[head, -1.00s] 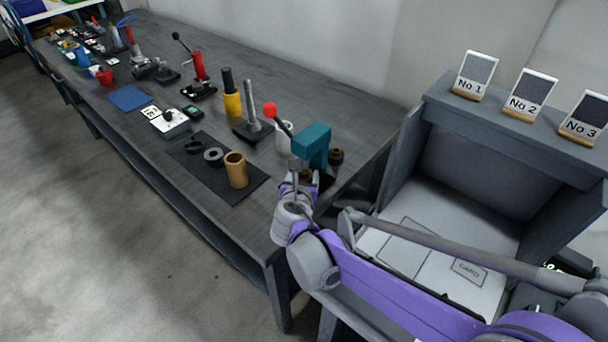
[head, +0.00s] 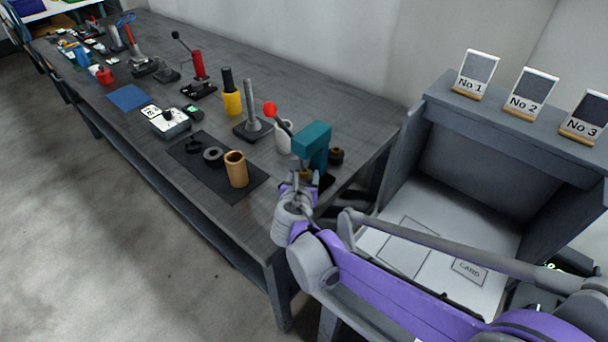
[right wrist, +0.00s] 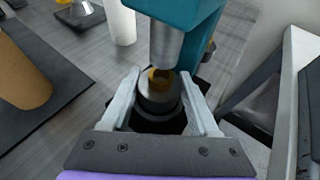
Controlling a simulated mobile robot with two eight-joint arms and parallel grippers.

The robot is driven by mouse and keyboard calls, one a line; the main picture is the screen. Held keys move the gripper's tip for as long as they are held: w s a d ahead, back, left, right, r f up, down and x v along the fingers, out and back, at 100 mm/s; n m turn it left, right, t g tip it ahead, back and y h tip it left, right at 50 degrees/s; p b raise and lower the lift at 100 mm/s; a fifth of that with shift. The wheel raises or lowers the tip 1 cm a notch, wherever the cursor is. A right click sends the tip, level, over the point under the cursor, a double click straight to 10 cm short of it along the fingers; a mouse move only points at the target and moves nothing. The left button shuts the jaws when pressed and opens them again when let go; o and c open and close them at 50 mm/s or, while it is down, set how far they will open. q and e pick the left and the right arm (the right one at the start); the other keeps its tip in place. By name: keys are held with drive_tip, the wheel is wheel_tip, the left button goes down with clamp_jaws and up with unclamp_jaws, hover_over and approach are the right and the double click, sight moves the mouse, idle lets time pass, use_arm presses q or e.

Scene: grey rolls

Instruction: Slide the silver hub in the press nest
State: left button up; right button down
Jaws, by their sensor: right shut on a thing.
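The teal press (head: 313,143) with a red-knobbed lever stands at the near right end of the bench. My right gripper (head: 306,183) is at the foot of the press. In the right wrist view its fingers (right wrist: 163,103) are on either side of the silver hub (right wrist: 155,105), shut on it. A brass ring (right wrist: 161,77) shows at the top of the hub. The press ram (right wrist: 165,45) is just above; I cannot tell if it touches the ring. The dark base under the hub hides most of the nest. My left gripper is not in view.
A tan cylinder (head: 236,170) and dark rings (head: 213,156) are on the black mat (head: 203,177) left of the press. A grey shelf unit (head: 420,190) is to the right.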

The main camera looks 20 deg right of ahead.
drive_tip(key=shift+f, duration=0.35)
drive_tip(key=shift+c, duration=0.3)
unclamp_jaws()
